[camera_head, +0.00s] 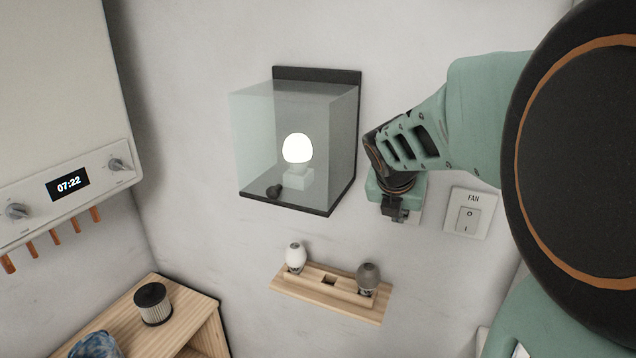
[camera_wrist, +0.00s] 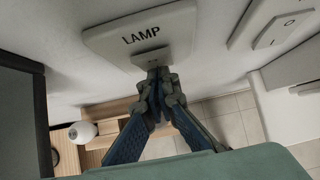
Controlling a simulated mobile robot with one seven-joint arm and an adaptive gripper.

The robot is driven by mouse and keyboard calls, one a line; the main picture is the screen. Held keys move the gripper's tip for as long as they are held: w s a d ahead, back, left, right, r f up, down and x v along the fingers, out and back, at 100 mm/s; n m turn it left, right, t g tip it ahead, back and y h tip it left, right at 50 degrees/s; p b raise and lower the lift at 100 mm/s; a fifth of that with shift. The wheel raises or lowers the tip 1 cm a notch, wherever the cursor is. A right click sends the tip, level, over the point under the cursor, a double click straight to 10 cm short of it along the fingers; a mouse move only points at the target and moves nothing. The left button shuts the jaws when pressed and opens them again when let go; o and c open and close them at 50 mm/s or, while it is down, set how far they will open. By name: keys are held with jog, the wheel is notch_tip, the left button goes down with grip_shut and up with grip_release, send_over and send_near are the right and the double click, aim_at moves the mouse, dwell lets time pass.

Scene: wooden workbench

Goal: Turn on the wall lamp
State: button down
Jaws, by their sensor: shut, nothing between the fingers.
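The wall lamp (camera_head: 345,150) is a clear box with a black back plate and base, mounted on the wall. The round bulb (camera_head: 297,149) inside it glows bright white. In the wrist view a white switch plate marked LAMP (camera_wrist: 107,40) is on the wall, with its rocker (camera_wrist: 151,57) at the lower edge. My gripper (camera_head: 396,213) is right of and below the lamp box, in front of that plate and hiding most of it in the head view. In the wrist view my gripper (camera_wrist: 160,74) is shut and empty, its fingertips at the rocker; whether they touch is unclear.
A FAN switch (camera_head: 467,216) sits just right of my gripper. Below the lamp, a wooden wall rack (camera_head: 329,291) holds a white bulb (camera_head: 295,255) and a grey bulb (camera_head: 368,276). A wall unit (camera_head: 60,100) with a display is at left, above a wooden shelf (camera_head: 190,312).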

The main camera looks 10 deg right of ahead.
jog(key=shift+r+p, duration=0.9)
jog(key=shift+p, duration=0.1)
